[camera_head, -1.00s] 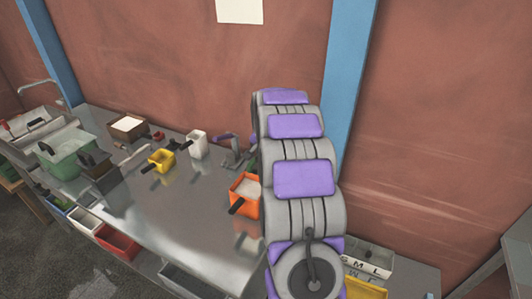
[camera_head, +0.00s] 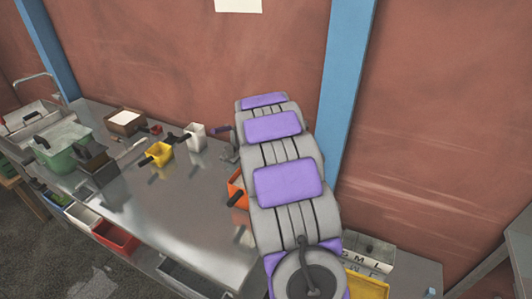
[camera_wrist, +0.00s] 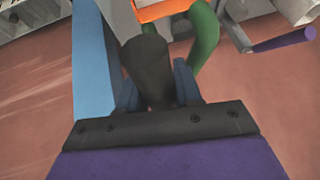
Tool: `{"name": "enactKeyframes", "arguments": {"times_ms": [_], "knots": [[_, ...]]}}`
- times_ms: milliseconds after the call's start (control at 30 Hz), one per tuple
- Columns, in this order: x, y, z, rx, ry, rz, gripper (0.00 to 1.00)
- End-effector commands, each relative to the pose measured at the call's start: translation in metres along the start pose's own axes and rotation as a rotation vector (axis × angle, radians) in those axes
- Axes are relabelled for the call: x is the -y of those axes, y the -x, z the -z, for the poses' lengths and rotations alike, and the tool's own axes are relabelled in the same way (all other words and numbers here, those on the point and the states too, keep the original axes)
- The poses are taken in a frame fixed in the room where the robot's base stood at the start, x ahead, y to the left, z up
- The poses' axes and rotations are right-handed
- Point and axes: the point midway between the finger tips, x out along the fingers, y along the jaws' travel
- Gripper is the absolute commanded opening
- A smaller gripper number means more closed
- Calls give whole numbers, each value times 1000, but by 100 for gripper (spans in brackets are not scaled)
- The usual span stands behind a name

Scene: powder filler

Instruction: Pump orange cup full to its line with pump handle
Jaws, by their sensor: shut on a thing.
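The orange cup (camera_head: 236,184) stands on the metal bench with its black handle pointing to the lower left. My arm hides its right part. In the wrist view the orange cup (camera_wrist: 165,10) shows at the top edge, beyond my gripper (camera_wrist: 157,88). My gripper's blue fingers are shut on a thick black pump handle (camera_wrist: 150,65), with a curved green part (camera_wrist: 205,35) beside it. My gripper is hidden behind my arm in the head view. The fill line and powder level in the cup are not visible now.
A white cup (camera_head: 195,136), a yellow cup (camera_head: 160,154) and a green tub (camera_head: 66,148) are farther left on the bench. The red wall and blue post (camera_head: 348,90) rise behind. The bench's front middle is clear.

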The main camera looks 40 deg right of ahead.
Motion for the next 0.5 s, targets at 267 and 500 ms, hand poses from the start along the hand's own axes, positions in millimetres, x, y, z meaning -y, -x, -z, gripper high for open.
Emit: {"name": "enactKeyframes", "arguments": {"times_ms": [267,500], "knots": [[-1,-1,-1,4,0,-1,55],[0,-1,1,1,-1,2,55]]}}
